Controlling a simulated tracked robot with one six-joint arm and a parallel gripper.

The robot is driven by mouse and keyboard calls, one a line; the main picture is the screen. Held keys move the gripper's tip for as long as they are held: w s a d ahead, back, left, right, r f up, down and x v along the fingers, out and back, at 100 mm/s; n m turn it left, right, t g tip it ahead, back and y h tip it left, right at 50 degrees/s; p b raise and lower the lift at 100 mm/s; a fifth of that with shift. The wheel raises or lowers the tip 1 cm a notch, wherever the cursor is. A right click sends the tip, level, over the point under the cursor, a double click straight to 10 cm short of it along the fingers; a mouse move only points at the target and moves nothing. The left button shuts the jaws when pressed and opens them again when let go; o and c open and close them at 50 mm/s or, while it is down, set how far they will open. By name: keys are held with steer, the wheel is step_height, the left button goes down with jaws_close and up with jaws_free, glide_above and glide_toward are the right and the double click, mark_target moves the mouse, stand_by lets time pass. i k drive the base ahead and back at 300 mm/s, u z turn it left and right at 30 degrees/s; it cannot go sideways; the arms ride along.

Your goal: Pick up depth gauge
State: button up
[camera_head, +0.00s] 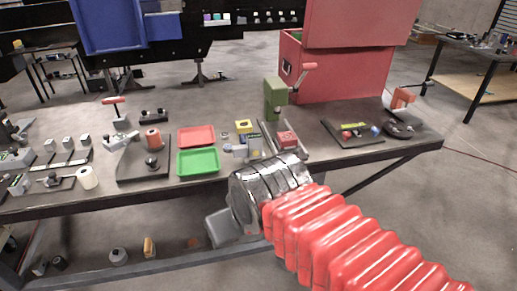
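I cannot tell for sure which item is the depth gauge; several small tools and parts on the workbench (230,186) are too small to name. My arm, with red bellows and a ribbed metal end, reaches in from the lower right.
A red tray (196,136), a yellow-topped block (243,127) and a green press (273,98) stand mid-bench. A large red box (345,72) is behind. Fixtures crowd the left; a dark mat (352,138) with small parts lies right. A white roll (87,178) sits near the front edge.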

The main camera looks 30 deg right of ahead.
mark_target(254, 141)
steer(key=u, duration=0.05)
steer(key=i, duration=1)
steer(key=z, duration=0.05)
